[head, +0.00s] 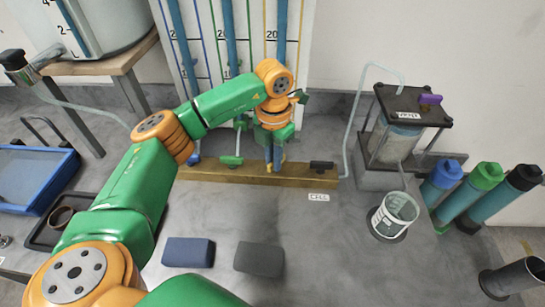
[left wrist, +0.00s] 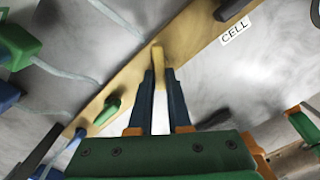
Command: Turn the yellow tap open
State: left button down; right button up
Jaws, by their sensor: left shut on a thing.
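The yellow tap handle (left wrist: 157,55) shows in the left wrist view between the two dark fingers of my left gripper (left wrist: 159,75). The fingers are shut on it, and the handle lies at an angle to the brass-coloured bar (left wrist: 120,75) behind it. In the head view my left gripper (head: 275,160) points down at the bar (head: 220,174), and it hides most of the yellow tap. The green tap handle (head: 231,160) is to its left and the black tap handle (head: 321,165) to its right. My right gripper is not in view.
A "CELL" label (head: 318,197) lies in front of the bar. A clear beaker (head: 395,212) and a box-shaped vessel (head: 398,140) with a purple handle stand to the right. Blue (head: 188,252) and dark grey (head: 259,259) blocks lie in front. Gauge tubes stand behind the arm.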

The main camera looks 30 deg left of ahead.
pick_arm(q)
jog(key=n, duration=0.3)
jog(key=shift+d+n, duration=0.2)
jog(key=shift+n, duration=0.1)
jog(key=shift+d+n, duration=0.15)
jog(key=shift+n, duration=1.75)
jog(key=shift+w, duration=0.1)
jog(key=c, duration=0.9)
grip_release()
jog(key=shift+o, duration=0.2)
notch_tip(320, 180, up, 7)
jog(key=shift+r+b, duration=0.1)
jog(key=shift+b, duration=0.55)
